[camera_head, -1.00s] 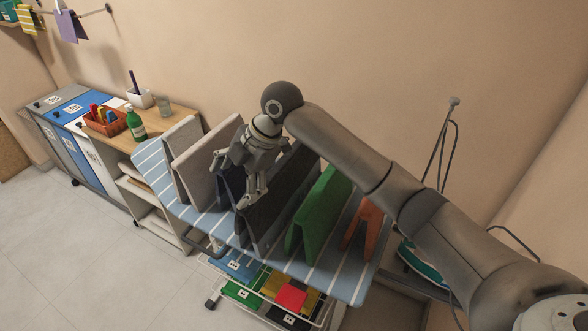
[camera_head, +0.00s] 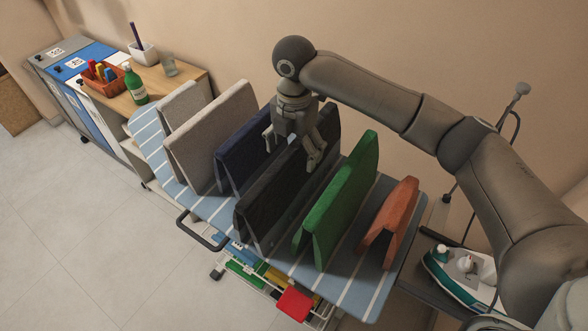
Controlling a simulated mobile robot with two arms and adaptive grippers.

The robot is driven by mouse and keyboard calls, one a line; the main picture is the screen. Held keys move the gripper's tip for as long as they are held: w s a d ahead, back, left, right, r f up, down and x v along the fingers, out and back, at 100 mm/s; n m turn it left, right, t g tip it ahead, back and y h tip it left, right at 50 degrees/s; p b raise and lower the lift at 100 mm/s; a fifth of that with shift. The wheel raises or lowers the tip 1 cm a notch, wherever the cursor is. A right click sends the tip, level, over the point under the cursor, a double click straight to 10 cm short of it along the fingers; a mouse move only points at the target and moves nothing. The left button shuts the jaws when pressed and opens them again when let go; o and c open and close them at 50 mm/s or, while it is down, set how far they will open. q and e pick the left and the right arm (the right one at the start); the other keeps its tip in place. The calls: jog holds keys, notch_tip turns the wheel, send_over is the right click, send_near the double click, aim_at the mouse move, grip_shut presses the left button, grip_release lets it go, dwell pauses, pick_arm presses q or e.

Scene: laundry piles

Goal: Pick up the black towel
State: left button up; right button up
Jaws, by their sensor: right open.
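The black towel (camera_head: 272,195) stands folded like a tent on the blue striped ironing board (camera_head: 352,292), between a navy towel (camera_head: 232,158) and a green towel (camera_head: 342,200). My right gripper (camera_head: 292,150) points down over the upper edge of the black towel. It is open, with one finger on the navy towel's side and the other on the green towel's side. Whether the fingers touch the cloth is hard to tell. Part of the black towel's top is hidden behind the gripper. My left gripper is not in view.
Grey towels (camera_head: 215,130) stand to the left and an orange towel (camera_head: 390,222) to the right. An iron (camera_head: 462,272) rests at the far right. A cabinet with a green bottle (camera_head: 135,84) and a red-brown box (camera_head: 106,80) stands at the left. A bin with coloured cloths (camera_head: 295,302) sits below.

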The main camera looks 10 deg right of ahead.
jog(key=f, duration=0.1)
jog(key=f+p, duration=0.1)
jog(key=f, duration=0.1)
jog(key=shift+s+a+f, duration=0.1)
jog(key=shift+s+f, duration=0.1)
jog(key=shift+f, duration=0.5)
jog(key=shift+c, duration=1.4)
jog(key=c, duration=1)
jog(key=shift+c, duration=0.9)
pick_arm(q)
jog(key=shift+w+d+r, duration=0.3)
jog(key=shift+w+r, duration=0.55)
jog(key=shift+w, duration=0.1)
